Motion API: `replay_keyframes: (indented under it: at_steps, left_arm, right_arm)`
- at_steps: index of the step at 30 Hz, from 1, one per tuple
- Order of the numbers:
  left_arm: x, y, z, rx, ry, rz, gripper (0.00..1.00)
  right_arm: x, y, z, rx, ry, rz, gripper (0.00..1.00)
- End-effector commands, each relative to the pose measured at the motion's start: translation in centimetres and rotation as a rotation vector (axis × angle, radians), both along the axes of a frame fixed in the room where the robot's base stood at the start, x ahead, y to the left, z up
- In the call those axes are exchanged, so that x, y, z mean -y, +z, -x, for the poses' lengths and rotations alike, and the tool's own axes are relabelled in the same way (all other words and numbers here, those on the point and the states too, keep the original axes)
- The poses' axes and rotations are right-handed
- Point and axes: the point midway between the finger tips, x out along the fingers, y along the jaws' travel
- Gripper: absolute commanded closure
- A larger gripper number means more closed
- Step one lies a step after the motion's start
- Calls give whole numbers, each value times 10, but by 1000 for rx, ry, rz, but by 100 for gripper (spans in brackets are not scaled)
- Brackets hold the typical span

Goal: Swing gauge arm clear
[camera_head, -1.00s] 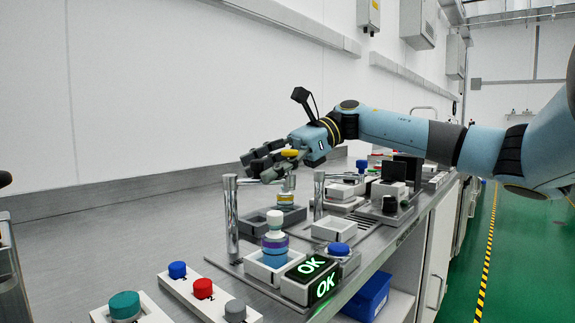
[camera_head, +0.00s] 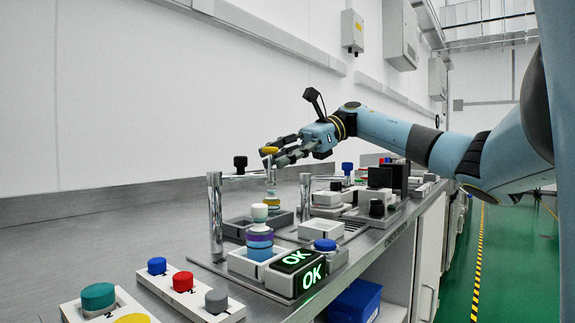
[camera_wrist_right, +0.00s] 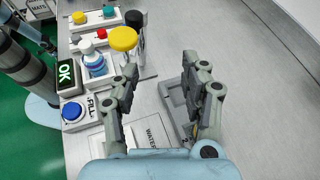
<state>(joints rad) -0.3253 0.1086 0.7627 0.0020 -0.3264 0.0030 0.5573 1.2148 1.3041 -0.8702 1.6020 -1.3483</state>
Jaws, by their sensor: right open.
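The gauge arm (camera_head: 240,175) is a thin bar running from the top of a metal post (camera_head: 215,215). A black knob (camera_head: 240,163) stands on it, and a yellow disc (camera_head: 270,150) shows near its far end. In the right wrist view the yellow disc (camera_wrist_right: 123,38) lies beyond the left finger, close to the black knob (camera_wrist_right: 134,22). My right gripper (camera_head: 270,153) is open, with nothing between its fingers (camera_wrist_right: 160,75). In the head view it overlaps the disc; contact cannot be told. My left gripper is out of view.
A lit double OK display (camera_head: 295,275) and a blue button (camera_head: 325,245) stand in front. A button strip (camera_head: 185,290) lies at the left front. A second post (camera_head: 305,195) stands behind. The bench's left part (camera_head: 90,245) is clear. A blue bin (camera_head: 355,300) sits below.

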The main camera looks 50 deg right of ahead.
Motion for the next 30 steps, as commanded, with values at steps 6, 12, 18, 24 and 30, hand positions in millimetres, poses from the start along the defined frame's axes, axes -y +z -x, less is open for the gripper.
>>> replay_keyframes:
  at_steps: [6, 12, 18, 24, 30]
  left_arm:
    - [1, -6, -4, 0, 0, 1, 60]
    - [2, -8, -9, 4, 1, 1, 60]
    - [2, -7, -15, 14, 0, 2, 60]
    - [1, -11, -12, 9, -1, 1, 60]
    - [1, -13, -8, 3, 0, 1, 60]
  right_arm:
    - [17, -1, -2, 2, -1, 0, 55]
    - [28, -2, -2, 0, 1, 0, 55]
    - [29, -1, -2, -1, 3, 0, 55]
    - [29, -3, -2, -2, 2, 1, 55]
    - [29, -2, -2, -2, 2, 1, 55]
